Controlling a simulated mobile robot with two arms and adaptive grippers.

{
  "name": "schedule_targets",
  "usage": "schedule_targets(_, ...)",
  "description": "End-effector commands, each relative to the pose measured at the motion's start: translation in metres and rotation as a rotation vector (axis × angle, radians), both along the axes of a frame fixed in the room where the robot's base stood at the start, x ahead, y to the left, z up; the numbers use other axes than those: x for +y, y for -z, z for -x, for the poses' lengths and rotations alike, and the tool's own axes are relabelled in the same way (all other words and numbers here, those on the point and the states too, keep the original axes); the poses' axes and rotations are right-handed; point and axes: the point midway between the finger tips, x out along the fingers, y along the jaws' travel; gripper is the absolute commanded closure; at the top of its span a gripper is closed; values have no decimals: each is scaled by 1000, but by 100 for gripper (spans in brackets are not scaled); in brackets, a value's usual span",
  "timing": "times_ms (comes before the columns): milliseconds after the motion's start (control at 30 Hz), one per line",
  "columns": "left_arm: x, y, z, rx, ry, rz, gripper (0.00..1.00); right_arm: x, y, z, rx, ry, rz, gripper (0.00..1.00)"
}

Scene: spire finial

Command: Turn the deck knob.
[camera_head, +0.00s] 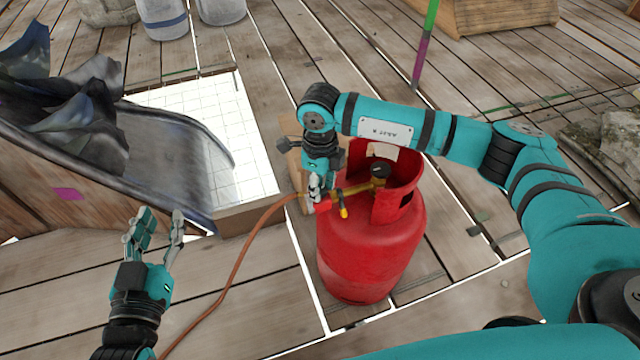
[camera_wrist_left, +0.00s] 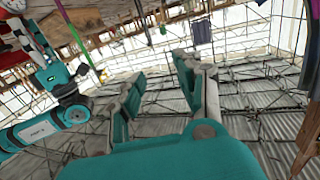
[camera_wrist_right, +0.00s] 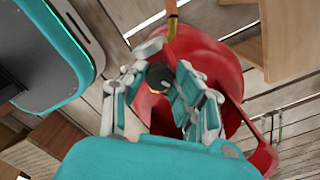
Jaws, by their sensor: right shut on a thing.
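A red gas bottle (camera_head: 368,250) stands upright on the deck, with a collar around its top. A black knob (camera_head: 381,170) sits on its brass valve (camera_head: 358,188); a black knob (camera_wrist_right: 158,78) shows between the fingers in the right wrist view. A small red part (camera_head: 322,206) is on the fitting where the hose joins. My right gripper (camera_head: 317,191) is at this fitting, its fingers closed in at the red part, and the contact is partly hidden. My left gripper (camera_head: 158,216) is open and empty, left of the bottle; its parted fingers show in the left wrist view (camera_wrist_left: 155,75).
An orange hose (camera_head: 225,281) runs from the fitting to the front left. A dark curved trough (camera_head: 160,165) stands at left, beside a white gridded opening (camera_head: 195,110). A green and purple pole (camera_head: 424,45) and a wooden crate (camera_head: 500,14) are behind.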

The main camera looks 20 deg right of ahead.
Motion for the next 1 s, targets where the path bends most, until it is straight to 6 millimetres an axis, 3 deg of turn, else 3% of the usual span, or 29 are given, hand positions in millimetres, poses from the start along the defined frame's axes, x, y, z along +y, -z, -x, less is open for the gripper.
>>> schedule_targets(367, 0, 3, 1, 26, -1, -6, 65, 0, -1, 0, 0, 36, 0, 100)
schedule_targets(667, 10, 40, 13, 239, -17, -60, 65, 0, -2, 0, -1, 218, -1, 100)
schedule_targets(1000, 31, 96, 57, 618, -43, -148, 65, 0, -3, 0, 1, 537, -1, 100)
